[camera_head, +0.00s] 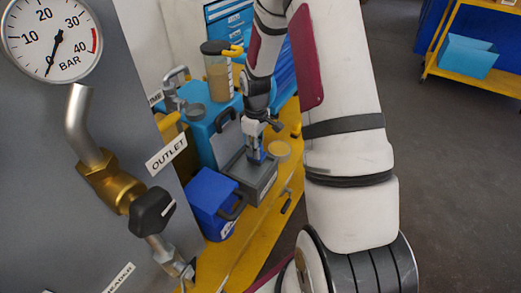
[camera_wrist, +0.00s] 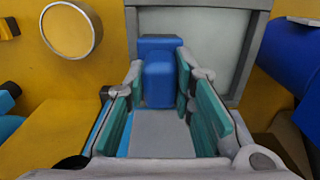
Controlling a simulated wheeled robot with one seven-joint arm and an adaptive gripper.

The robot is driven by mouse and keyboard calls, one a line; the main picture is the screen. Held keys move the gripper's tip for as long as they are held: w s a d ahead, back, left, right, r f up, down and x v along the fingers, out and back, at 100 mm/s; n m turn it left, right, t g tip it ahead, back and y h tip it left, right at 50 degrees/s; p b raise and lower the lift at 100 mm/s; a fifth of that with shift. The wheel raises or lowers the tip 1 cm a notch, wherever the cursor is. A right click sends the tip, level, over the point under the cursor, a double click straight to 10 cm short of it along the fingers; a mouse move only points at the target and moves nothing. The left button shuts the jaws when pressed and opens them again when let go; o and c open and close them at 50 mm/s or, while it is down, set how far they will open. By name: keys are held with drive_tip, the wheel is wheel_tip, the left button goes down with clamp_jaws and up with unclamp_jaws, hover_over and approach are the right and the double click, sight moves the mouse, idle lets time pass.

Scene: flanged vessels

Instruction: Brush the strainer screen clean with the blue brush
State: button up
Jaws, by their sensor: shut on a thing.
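My gripper (camera_head: 256,148) points down at the grey open box (camera_head: 262,186) on the yellow bench. In the wrist view my gripper (camera_wrist: 165,95) is shut on the blue brush (camera_wrist: 160,75), whose blue block shows between the teal finger pads. The brush's bristles are hidden. The brush is over or in the grey box, whose grey rim also shows in the wrist view (camera_wrist: 244,55); I cannot tell if it touches the bottom. A round, pale-rimmed disc (camera_head: 280,151), which looks like the strainer screen, lies on the bench beside the box. It also shows in the wrist view (camera_wrist: 70,30), apart from the brush.
A dark blue box (camera_head: 210,200) with a handle stands next to the grey box. A turquoise case (camera_head: 203,135) and a jar (camera_head: 219,78) stand behind. A grey panel (camera_head: 60,180) with a gauge and brass valve (camera_head: 112,187) fills the left.

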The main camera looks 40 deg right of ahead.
drive_tip(key=shift+a, duration=0.1)
drive_tip(key=shift+s+a+p, duration=0.15)
drive_tip(key=shift+s+a, duration=0.1)
drive_tip(key=shift+a, duration=0.2)
drive_tip(key=shift+s+a+p, duration=0.15)
drive_tip(key=shift+s+a, duration=0.05)
drive_tip(key=shift+a, duration=0.25)
drive_tip(key=shift+s+a+f, duration=0.15)
drive_tip(key=shift+s+a, duration=0.25)
drive_tip(key=shift+a, duration=0.4)
drive_tip(key=shift+a, duration=0.1)
drive_tip(key=shift+s+a+p, duration=0.3)
drive_tip(key=shift+s+a, duration=0.1)
drive_tip(key=shift+a, duration=0.5)
drive_tip(key=shift+s+a+p, duration=0.3)
drive_tip(key=shift+s+a, duration=0.1)
drive_tip(key=shift+a, duration=0.45)
drive_tip(key=shift+d, duration=0.1)
drive_tip(key=shift+w+d+r, duration=0.1)
drive_tip(key=shift+w+d, duration=0.25)
drive_tip(key=shift+d, duration=0.25)
drive_tip(key=shift+w+d+r, duration=0.1)
drive_tip(key=shift+w+d, duration=0.2)
drive_tip(key=shift+d, duration=0.35)
drive_tip(key=shift+w+d+r, duration=0.1)
drive_tip(key=shift+w+d, duration=0.25)
drive_tip(key=shift+d, duration=0.25)
